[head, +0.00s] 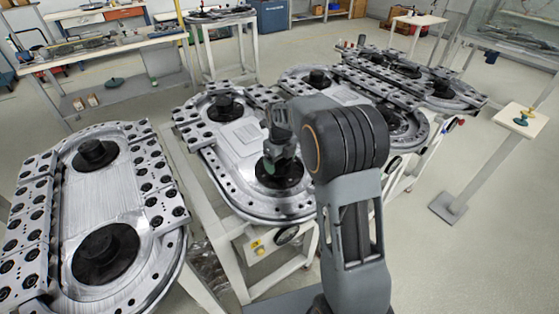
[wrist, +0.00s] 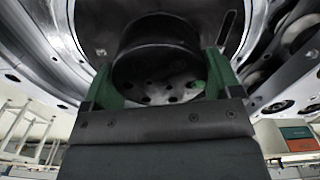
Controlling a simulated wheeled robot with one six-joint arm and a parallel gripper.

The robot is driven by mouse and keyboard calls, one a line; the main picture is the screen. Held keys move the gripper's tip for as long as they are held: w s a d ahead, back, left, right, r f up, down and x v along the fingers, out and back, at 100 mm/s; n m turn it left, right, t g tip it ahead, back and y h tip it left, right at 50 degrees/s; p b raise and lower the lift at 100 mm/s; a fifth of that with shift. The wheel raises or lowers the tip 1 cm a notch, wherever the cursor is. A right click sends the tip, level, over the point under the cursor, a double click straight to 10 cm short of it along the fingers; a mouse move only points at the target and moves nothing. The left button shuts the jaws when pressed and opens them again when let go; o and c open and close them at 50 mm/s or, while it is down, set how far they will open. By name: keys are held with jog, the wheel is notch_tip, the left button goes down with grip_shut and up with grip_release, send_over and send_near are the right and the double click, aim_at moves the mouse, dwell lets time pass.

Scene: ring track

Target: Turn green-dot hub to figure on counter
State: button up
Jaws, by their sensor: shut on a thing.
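The hub in my grip is a black round part; in the wrist view (wrist: 155,58) its face shows several holes and a green dot (wrist: 197,85) at the lower right. In the head view the same hub (head: 279,180) sits at the near end of the middle ring track (head: 215,160). My gripper (head: 277,155) comes down on it from above, its green fingers (wrist: 160,85) one on each side, shut on the hub. The arm and gripper hide part of the hub in the head view.
Another ring track (head: 120,185) stands at the left, and more tracks (head: 400,75) stand behind to the right. A white pedestal (head: 490,160) with a small green and yellow object stands at the right. Open floor lies around the pedestal.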

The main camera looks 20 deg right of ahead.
jog(key=n, duration=0.6)
jog(key=shift+w+n+p, duration=0.1)
jog(key=shift+n+p, duration=0.2)
jog(key=shift+p, duration=0.05)
jog(key=n, duration=1)
jog(key=shift+w+p, duration=0.1)
jog(key=shift+p, duration=0.2)
jog(key=n, duration=0.3)
jog(key=shift+n, duration=0.3)
jog(key=n, duration=1.2)
jog(key=shift+a+n, duration=0.1)
jog(key=shift+n, duration=0.3)
jog(key=n, duration=0.3)
jog(key=shift+f+n, duration=0.1)
jog(key=shift+n, duration=0.2)
jog(key=n, duration=0.3)
jog(key=shift+n, duration=0.3)
jog(key=n, duration=0.3)
jog(key=shift+n, duration=0.3)
jog(key=n, duration=0.3)
jog(key=shift+n, duration=0.3)
jog(key=n, duration=0.5)
jog(key=shift+s+n, duration=0.2)
jog(key=shift+n, duration=0.5)
